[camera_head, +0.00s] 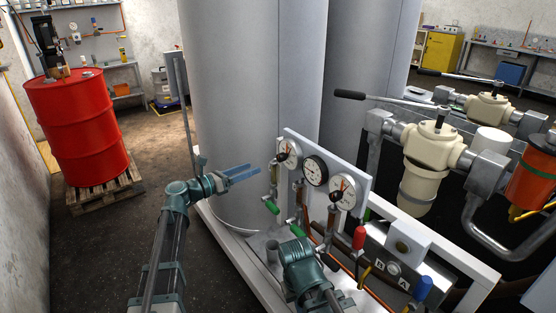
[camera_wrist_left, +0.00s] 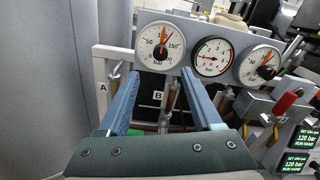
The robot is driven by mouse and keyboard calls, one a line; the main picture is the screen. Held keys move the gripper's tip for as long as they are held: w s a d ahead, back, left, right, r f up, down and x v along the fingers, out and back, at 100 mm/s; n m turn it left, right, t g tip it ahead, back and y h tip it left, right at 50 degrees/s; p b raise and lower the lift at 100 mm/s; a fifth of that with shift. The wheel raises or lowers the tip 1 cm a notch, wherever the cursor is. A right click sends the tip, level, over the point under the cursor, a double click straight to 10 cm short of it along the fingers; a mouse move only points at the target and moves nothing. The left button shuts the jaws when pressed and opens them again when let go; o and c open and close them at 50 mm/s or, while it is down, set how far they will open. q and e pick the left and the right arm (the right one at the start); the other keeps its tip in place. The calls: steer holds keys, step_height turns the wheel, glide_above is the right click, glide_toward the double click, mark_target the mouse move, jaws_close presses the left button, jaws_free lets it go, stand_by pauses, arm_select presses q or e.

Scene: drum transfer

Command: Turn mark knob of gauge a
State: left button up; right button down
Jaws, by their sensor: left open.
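Three round gauges sit on a pale panel. The left gauge (camera_head: 289,154) and the right gauge (camera_head: 345,191) have white faces with orange and dark hands, and each shows a small black knob in the head view. A smaller dark-rimmed gauge (camera_head: 315,170) is between them. No letter on the dials is readable, so I cannot tell which is gauge a. My left gripper (camera_head: 255,172) is open and empty, left of the panel and apart from it. In the left wrist view its blue fingers (camera_wrist_left: 159,76) point towards the left gauge (camera_wrist_left: 161,46).
Green-handled and red-handled valves (camera_head: 359,238) stand below the gauges. A large grey tank (camera_head: 250,90) rises behind the panel. Cream filter housings (camera_head: 430,145) are at right. A red drum (camera_head: 75,125) stands on a pallet at far left, with open floor before it.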

mark_target(278, 158)
arm_select(q)
steer(key=x, duration=1.2)
jaws_close()
